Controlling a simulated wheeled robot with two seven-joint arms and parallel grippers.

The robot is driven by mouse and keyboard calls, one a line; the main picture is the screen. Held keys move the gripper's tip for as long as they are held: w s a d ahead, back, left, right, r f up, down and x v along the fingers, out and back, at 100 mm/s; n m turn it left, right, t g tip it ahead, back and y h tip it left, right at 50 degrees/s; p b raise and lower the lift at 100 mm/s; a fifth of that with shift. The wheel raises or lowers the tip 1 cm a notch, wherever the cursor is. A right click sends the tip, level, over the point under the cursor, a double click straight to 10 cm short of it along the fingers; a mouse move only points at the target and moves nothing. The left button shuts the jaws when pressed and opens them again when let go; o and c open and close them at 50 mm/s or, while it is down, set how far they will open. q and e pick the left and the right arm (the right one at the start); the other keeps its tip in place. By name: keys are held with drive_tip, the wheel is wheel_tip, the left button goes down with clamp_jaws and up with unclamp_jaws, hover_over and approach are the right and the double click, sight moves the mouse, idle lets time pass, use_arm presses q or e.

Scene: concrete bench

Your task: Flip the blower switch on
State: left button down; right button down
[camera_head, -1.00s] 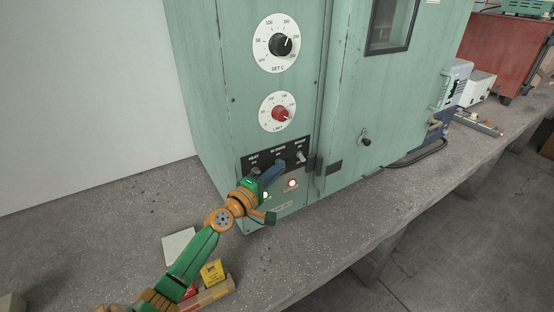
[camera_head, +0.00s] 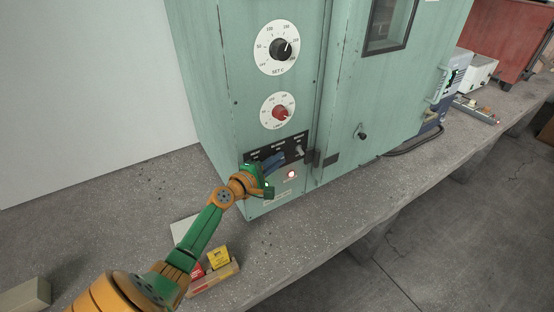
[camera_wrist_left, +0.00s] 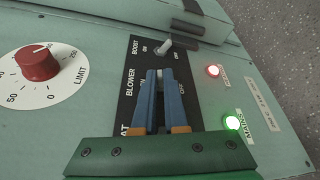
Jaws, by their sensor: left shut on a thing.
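The blower switch (camera_wrist_left: 160,73) is a small light lever on the black switch panel (camera_head: 248,157) of the green oven cabinet (camera_head: 225,100). My left gripper (camera_head: 278,159) reaches up to the panel from the left. Its blue fingers are closed around the blower lever, as the left wrist view shows, and cover much of it and part of its lettering. In the head view the lever is hidden behind the fingers. The boost switch (camera_wrist_left: 164,46) stands free beside it. The heat switch is hidden by my gripper. My right gripper is not in view.
The red limit knob (camera_head: 279,114) and black set knob (camera_head: 283,49) are above the panel. A red lamp (camera_head: 291,174) and green mains lamp (camera_wrist_left: 232,123) are lit. Small yellow and red boxes (camera_head: 217,257) lie under my arm. The bench front at right is clear.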

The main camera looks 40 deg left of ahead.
use_arm(q)
drive_tip(key=c, duration=1)
unclamp_jaws()
drive_tip(key=shift+o, duration=0.2)
drive_tip(key=s+r, duration=0.1)
drive_tip(key=s, duration=0.6)
drive_tip(key=shift+a, duration=0.1)
